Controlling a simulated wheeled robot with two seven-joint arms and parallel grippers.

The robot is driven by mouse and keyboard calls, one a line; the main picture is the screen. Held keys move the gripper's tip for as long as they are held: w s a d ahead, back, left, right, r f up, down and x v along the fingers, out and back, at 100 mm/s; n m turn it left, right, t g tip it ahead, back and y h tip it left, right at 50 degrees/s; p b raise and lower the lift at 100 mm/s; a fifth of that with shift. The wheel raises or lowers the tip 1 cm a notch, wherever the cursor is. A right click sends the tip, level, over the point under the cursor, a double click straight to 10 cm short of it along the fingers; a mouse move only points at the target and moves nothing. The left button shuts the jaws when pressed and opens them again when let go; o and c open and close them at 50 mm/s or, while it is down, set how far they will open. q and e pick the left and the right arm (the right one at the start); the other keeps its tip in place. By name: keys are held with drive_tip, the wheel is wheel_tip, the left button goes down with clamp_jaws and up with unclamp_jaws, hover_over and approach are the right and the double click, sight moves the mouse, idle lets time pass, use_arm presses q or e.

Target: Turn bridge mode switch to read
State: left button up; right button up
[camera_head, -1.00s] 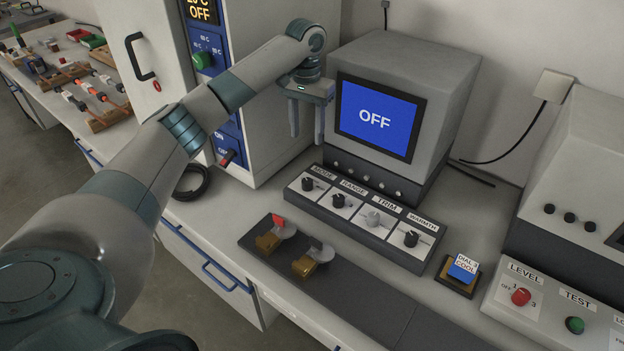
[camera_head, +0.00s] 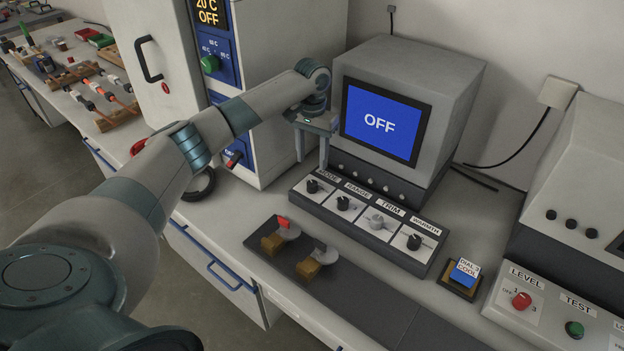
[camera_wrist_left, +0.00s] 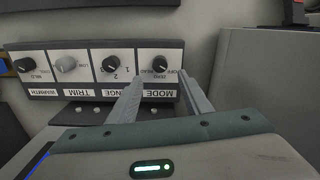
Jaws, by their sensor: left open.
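The bridge has a grey monitor (camera_head: 462,105) reading OFF in white on blue, with a knob panel (camera_head: 352,222) in front. The black mode knob (camera_head: 313,187) is leftmost on that panel; in the left wrist view the mode knob (camera_wrist_left: 160,64) appears upside down, with small OFF, READ and ZERO marks. My left gripper (camera_head: 311,163) points down just above and behind the mode knob, open and empty. In the left wrist view its fingers (camera_wrist_left: 163,82) are spread toward either side of the knob, apart from it. My right gripper is not in view.
Range (camera_head: 343,203), trim (camera_head: 376,222) and warmth (camera_head: 414,242) knobs sit right of mode. Two clamps stand on a dark mat (camera_head: 362,297) in front. A tall cabinet (camera_head: 290,95) stands left, and a device with a red level knob (camera_head: 521,300) at right.

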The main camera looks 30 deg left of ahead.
sight(312, 183)
use_arm(q)
wheel_tip(312, 183, down, 8)
drive_tip(key=shift+f+p, duration=0.2)
drive_tip(key=shift+p, duration=0.5)
drive_tip(key=shift+f, duration=0.7)
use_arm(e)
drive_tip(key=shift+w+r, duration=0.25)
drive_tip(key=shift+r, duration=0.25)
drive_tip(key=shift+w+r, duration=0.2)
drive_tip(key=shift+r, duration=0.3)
use_arm(q)
drive_tip(key=c, duration=1.1)
